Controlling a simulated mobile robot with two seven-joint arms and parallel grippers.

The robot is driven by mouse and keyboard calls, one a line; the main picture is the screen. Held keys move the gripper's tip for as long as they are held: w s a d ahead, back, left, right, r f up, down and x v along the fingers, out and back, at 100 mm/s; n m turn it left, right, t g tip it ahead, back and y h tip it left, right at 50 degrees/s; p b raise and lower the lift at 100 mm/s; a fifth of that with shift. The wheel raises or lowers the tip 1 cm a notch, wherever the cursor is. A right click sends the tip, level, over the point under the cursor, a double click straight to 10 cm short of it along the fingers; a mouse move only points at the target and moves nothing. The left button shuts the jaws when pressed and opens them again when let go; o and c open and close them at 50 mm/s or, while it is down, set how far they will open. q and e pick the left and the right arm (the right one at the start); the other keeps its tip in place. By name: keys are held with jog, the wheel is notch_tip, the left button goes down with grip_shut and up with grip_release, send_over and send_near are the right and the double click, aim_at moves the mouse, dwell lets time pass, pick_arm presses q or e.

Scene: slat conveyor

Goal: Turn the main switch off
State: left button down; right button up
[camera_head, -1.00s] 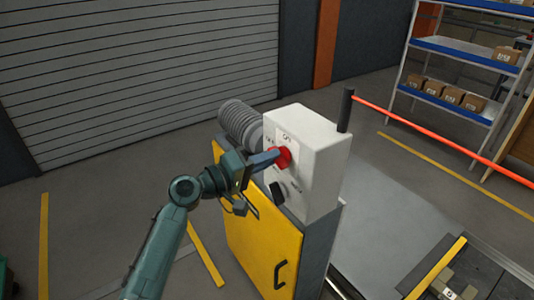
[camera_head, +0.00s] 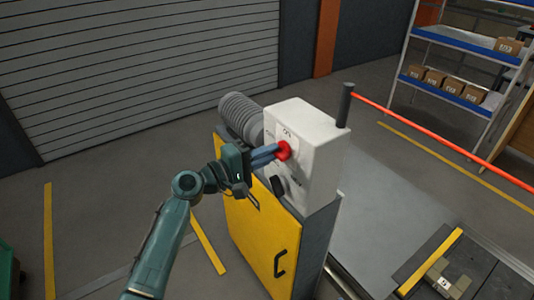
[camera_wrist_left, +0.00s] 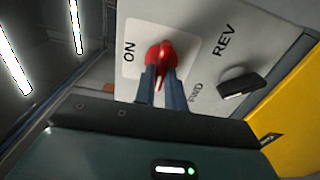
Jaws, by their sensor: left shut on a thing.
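The main switch is a red knob (camera_head: 284,150) on the front of a white control box (camera_head: 318,140). It also shows in the left wrist view (camera_wrist_left: 160,52), on a white plate with "ON" to its left. My left gripper (camera_head: 276,152) is shut on the red knob, its two blue-grey fingers on either side of it. In the left wrist view the fingers (camera_wrist_left: 160,82) hide the knob's lower part and some of the plate. My right gripper is not in view.
A black selector knob (camera_wrist_left: 242,84) marked REV and FWD sits beside the switch. The box stands on a yellow-doored cabinet (camera_head: 262,235). A dark post (camera_head: 345,105) with a red bar (camera_head: 430,138) rises beside the box. A shelf (camera_head: 455,95) holds cartons.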

pick_arm(q)
jog(key=c, duration=1.5)
grip_release()
jog(key=shift+o, duration=0.2)
jog(key=b+v, duration=0.2)
jog(key=v, duration=1.1)
jog(key=shift+a, duration=0.1)
